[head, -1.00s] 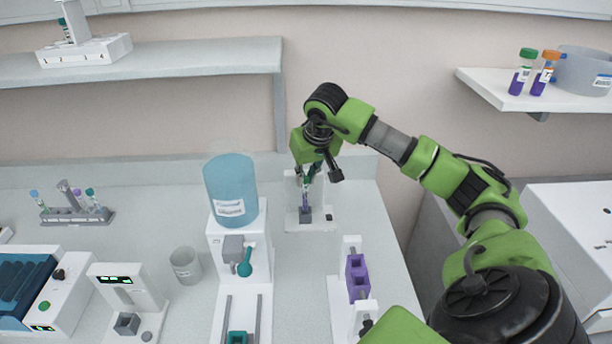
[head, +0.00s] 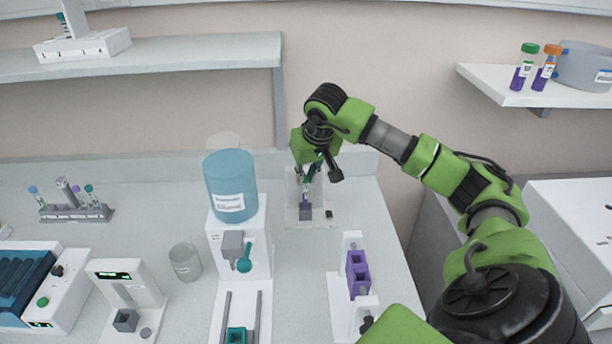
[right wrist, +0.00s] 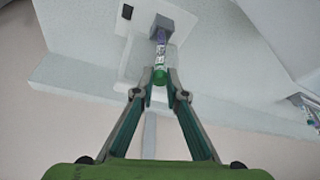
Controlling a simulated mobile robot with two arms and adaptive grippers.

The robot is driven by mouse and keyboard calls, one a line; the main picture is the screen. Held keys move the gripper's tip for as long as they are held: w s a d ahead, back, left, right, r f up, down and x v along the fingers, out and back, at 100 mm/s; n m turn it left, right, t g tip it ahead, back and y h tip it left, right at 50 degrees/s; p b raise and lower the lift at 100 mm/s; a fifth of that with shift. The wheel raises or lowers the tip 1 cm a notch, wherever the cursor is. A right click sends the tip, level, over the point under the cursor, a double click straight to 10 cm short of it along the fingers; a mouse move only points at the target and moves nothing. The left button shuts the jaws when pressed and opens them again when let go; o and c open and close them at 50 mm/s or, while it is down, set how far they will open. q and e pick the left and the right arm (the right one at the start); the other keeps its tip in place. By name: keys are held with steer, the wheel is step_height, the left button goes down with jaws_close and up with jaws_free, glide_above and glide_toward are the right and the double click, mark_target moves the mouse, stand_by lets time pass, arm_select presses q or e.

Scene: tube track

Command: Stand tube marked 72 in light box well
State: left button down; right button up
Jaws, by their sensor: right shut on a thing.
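My right gripper (head: 308,178) is over the white light box (head: 291,217) at the back of the bench, pointing down. It is shut on a tube with a green cap (right wrist: 160,76) and a white label; the marking is too small to read. The tube's purple lower part (head: 306,198) is at the grey square well (head: 305,213) of the light box. In the right wrist view the tube's lower end meets the well (right wrist: 176,24) and seems to be in its mouth; how deep I cannot tell. My left gripper is out of view.
A beaker (head: 185,262), a tube rack (head: 75,213) and a small device (head: 127,290) are farther left. Two more tubes (head: 524,70) stand on the right shelf.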

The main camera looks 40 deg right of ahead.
steer(key=shift+f, duration=0.15)
steer(key=shift+f+b, duration=0.35)
steer(key=shift+b, duration=0.05)
steer(key=shift+f, duration=0.15)
steer(key=o, duration=0.9)
steer(key=v, duration=1.2)
